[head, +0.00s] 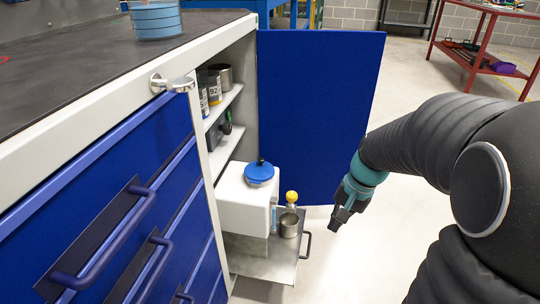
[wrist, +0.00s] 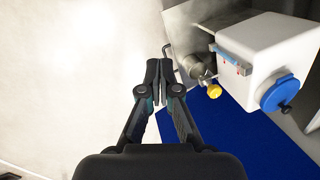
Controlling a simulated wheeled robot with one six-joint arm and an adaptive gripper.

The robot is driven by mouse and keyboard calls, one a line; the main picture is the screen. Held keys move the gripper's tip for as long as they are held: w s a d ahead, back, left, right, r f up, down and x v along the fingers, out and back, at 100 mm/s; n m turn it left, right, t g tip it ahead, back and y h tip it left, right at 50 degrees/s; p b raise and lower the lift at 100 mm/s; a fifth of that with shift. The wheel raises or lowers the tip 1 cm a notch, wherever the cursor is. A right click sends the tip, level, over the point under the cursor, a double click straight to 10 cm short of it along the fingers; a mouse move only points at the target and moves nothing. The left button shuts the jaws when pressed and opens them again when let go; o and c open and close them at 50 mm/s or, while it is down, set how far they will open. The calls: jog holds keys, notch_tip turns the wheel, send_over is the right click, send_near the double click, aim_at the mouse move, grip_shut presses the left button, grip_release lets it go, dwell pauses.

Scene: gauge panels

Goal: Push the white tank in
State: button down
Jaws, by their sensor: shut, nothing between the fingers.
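The white tank (head: 243,197) with a round blue cap (head: 259,172) sits in the open cabinet bay, on a grey pull-out tray (head: 262,262) that extends out of the cabinet. The tank also shows at the right of the wrist view (wrist: 254,42), with its blue cap (wrist: 279,93) facing the camera. My gripper (head: 337,222) is to the right of the tank, apart from it, in front of the open blue door. In the wrist view my gripper (wrist: 157,72) is shut and empty, with its fingertips left of the tank and beside the tray's handle.
A metal cup (head: 289,225) and a yellow knob (head: 291,197) are beside the tank. The blue door (head: 318,110) stands open behind. Shelves above hold several cans (head: 212,88). Drawers with handles (head: 110,245) are at left. Floor right of the tray is clear.

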jog(key=w+d+f+m+y, duration=0.1)
jog(key=w+f+m+y, duration=0.1)
jog(key=w+m, duration=0.35)
jog(key=w+d+f+m+y, duration=0.1)
jog(key=w+f+m+y, duration=0.2)
jog(key=w, duration=0.4)
jog(key=w+a+r+m+t+y, duration=0.1)
jog(key=w+a+r+m+t, duration=0.1)
jog(key=w+r+m, duration=0.35)
send_near(272, 193)
jog(key=shift+m, duration=0.4)
jog(key=x, duration=0.4)
jog(key=b+x, duration=0.1)
jog(key=x, duration=0.1)
jog(key=shift+w+d+f, duration=0.15)
jog(key=shift+d+f, duration=0.2)
jog(key=shift+f, duration=0.05)
jog(key=shift+w+a, duration=0.1)
jog(key=shift+a, duration=0.2)
